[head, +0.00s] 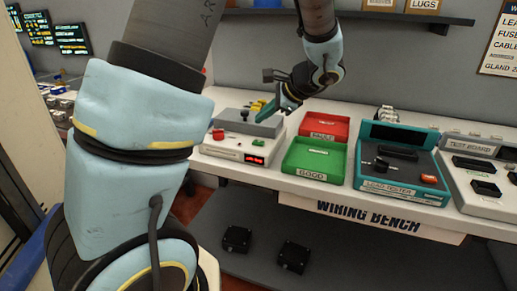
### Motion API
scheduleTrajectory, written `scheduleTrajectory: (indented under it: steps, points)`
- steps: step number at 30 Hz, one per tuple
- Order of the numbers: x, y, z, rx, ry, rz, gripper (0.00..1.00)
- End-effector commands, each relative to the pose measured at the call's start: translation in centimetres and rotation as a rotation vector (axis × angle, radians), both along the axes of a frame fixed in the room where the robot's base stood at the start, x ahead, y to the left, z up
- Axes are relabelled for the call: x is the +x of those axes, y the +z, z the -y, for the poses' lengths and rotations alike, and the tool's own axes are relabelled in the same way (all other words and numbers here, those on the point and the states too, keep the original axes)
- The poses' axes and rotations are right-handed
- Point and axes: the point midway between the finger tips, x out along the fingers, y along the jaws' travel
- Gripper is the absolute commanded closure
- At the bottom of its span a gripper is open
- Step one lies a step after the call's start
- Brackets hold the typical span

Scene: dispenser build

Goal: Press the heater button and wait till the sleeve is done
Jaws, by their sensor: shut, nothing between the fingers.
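A pale box unit with a grey raised top (232,149) stands at the left of the bench; it looks like the heater. It has a red button (218,134) at its front left and a lit red display (255,159) on its front; the digits are too small to read. My gripper (263,113) is shut and empty, its teal fingers pointing down over the right part of the grey top. It is to the right of the red button and apart from it. Whether the fingertips touch the top, I cannot tell. I cannot make out the sleeve.
A green tray (314,176) and a red tray (325,127) are right of the heater. A teal lead tester (402,190) and a test board (470,203) stand further right. A shelf (400,17) hangs above. My own arm covers the left of the view.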

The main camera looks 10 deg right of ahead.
Motion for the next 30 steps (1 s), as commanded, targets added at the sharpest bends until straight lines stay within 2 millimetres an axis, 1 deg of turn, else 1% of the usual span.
scheduleTrajectory:
  steps: [1, 3, 6, 9, 12, 30]
  points:
    - [0.0, -1.4, 0.0, 0.001, 0.000, -0.001, 1.00]
    - [0.0, -2.4, 0.0, 0.001, 0.001, -0.001, 1.00]
    - [0.0, -3.5, 0.0, 0.000, 0.001, 0.001, 1.00]
    - [0.0, -4.2, 0.0, 0.000, 0.001, 0.001, 1.00]
    - [0.0, -4.4, 0.0, -0.001, 0.001, 0.000, 1.00]
    - [0.0, -4.3, 0.0, -0.001, 0.001, 0.000, 1.00]
